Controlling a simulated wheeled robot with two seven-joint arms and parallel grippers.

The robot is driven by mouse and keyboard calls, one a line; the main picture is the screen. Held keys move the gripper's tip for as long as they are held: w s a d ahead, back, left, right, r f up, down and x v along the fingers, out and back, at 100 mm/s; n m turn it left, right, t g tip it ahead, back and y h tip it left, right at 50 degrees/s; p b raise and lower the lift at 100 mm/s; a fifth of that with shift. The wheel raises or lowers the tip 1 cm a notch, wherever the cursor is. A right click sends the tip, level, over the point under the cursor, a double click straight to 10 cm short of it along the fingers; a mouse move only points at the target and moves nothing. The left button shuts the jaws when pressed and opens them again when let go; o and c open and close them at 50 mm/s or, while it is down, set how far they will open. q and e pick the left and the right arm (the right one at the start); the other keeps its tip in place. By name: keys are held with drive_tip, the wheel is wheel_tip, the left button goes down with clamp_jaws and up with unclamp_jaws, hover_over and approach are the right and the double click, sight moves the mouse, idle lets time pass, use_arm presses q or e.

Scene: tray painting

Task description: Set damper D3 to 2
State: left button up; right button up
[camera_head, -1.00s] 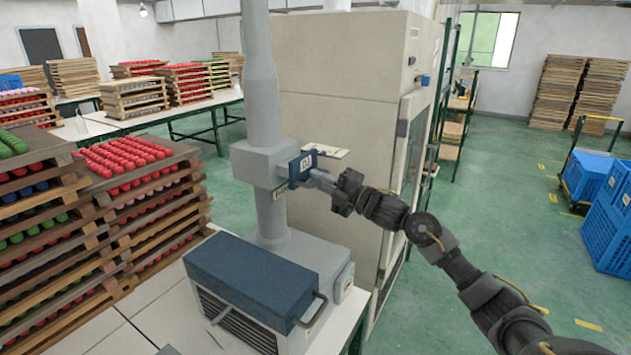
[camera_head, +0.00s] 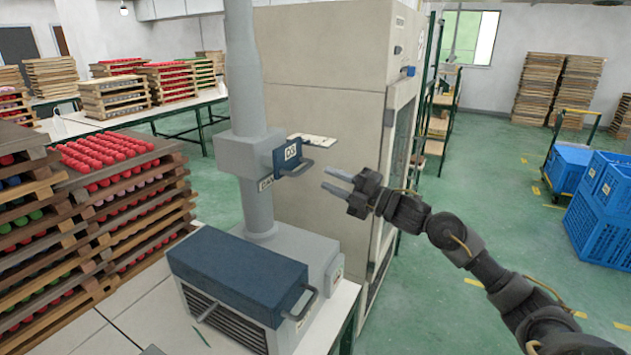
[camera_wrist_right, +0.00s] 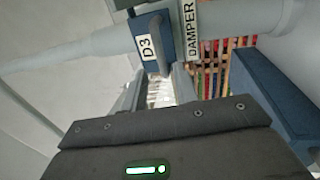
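The damper D3 is a blue block (camera_head: 288,153) with a white D3 label and a grey bar handle (camera_head: 298,170), on the side of the grey duct box (camera_head: 240,155). It also shows in the wrist view (camera_wrist_right: 150,22), beside a white DAMPER label (camera_wrist_right: 190,28). A scale or number 2 cannot be read. My right gripper (camera_head: 332,181) is to the right of the handle, apart from it, with its two fingers parted and nothing between them. The open fingers (camera_wrist_right: 158,88) also show in the wrist view, pointing towards the block. My left gripper is out of view.
Below the duct stands a grey machine with a blue lid (camera_head: 238,272) and its own handle, on a white table (camera_head: 135,305). A tall beige cabinet (camera_head: 325,80) stands behind. Stacked wooden trays (camera_head: 130,225) are at left. Blue crates (camera_head: 605,195) stand far right.

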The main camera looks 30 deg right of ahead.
drive_tip(key=shift+b+v, duration=0.3)
drive_tip(key=shift+v, duration=1.1)
